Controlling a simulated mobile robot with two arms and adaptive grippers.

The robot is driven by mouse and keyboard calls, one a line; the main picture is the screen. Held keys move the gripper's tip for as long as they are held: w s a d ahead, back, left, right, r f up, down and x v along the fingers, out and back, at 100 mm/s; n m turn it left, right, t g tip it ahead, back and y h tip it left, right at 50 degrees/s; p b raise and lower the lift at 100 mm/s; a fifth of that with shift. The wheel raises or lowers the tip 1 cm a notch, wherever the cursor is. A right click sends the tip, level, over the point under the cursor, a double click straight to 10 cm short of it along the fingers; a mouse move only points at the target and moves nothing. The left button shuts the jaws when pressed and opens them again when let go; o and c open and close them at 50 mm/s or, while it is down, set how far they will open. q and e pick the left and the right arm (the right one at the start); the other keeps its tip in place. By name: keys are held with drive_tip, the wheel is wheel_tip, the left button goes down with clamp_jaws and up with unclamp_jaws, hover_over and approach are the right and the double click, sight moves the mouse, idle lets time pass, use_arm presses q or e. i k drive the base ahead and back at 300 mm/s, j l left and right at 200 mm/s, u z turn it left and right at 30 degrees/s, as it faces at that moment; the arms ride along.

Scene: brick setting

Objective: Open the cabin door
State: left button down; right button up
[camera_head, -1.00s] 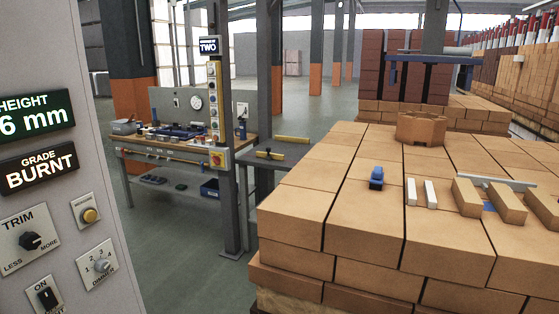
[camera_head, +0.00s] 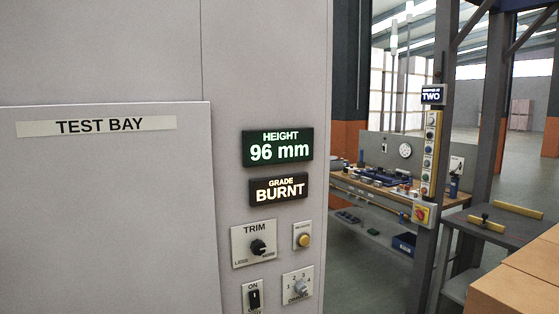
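A grey cabinet front fills the left of the view. On it is a flat grey panel (camera_head: 105,220) with a label strip (camera_head: 96,126) reading "TEST BAY". The panel's top and right edges show; its left and bottom run out of view. It looks shut, and I see no handle on the part in view. Nothing in view is labelled as the cabin door, so I cannot tell if this panel is it. Neither of my grippers is in view.
Right of the panel are a height display (camera_head: 278,148) reading 96 mm, a grade display (camera_head: 278,189) reading BURNT, a trim knob (camera_head: 258,247), a yellow button (camera_head: 304,240), a dimmer and an on switch. A workbench (camera_head: 380,195) stands behind.

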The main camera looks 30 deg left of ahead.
sight(106, 208)
drive_tip(key=i+j+u, duration=0.1)
drive_tip(key=u, duration=0.9)
